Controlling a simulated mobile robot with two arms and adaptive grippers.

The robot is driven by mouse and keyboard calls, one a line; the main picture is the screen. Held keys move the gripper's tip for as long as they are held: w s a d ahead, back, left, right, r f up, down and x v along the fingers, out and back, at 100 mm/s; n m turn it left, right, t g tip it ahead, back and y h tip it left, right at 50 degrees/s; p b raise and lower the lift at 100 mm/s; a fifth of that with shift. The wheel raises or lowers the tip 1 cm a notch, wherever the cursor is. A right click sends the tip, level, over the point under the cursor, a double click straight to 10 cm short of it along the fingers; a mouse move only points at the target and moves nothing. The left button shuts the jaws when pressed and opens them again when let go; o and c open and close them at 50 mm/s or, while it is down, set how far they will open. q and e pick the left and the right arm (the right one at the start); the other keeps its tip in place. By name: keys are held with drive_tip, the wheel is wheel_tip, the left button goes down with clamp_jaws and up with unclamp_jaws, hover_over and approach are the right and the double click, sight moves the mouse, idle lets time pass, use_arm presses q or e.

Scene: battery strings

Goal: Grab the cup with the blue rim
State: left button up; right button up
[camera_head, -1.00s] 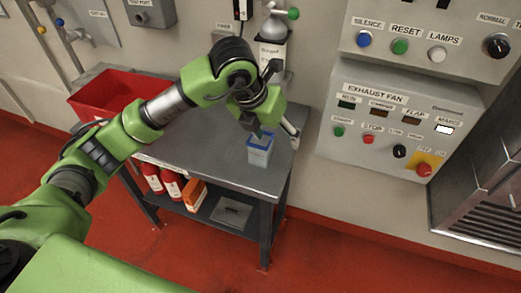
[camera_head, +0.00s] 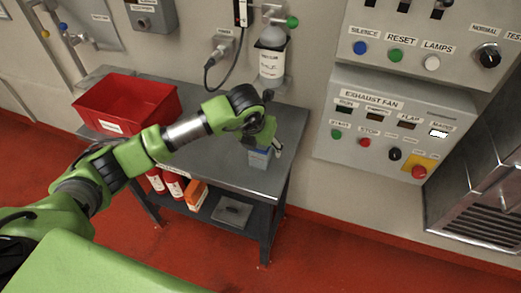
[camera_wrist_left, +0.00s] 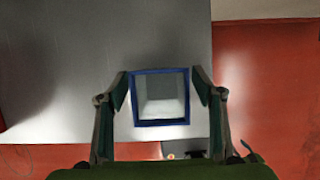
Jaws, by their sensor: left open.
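The cup with the blue rim (camera_head: 260,158) stands upright on the grey table, near its right end, partly hidden by my left gripper in the head view. In the left wrist view the cup (camera_wrist_left: 160,72) is seen from above as a square blue rim with a pale, empty inside. My left gripper (camera_wrist_left: 161,95) is open, with one finger on each side of the cup. The left finger looks close to the rim, with a small gap at the right; contact cannot be told. In the head view the left gripper (camera_head: 266,149) is over the cup. My right gripper is not in view.
A red bin (camera_head: 150,98) stands at the table's left end. The grey table top (camera_head: 220,172) is clear around the cup. Red bottles (camera_head: 175,186) and an orange box (camera_head: 196,195) are on the lower shelf. A control panel (camera_head: 395,130) is on the wall at right.

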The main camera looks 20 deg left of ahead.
use_arm(q)
drive_tip(key=shift+x, duration=1.2)
drive_tip(key=c, duration=1.1)
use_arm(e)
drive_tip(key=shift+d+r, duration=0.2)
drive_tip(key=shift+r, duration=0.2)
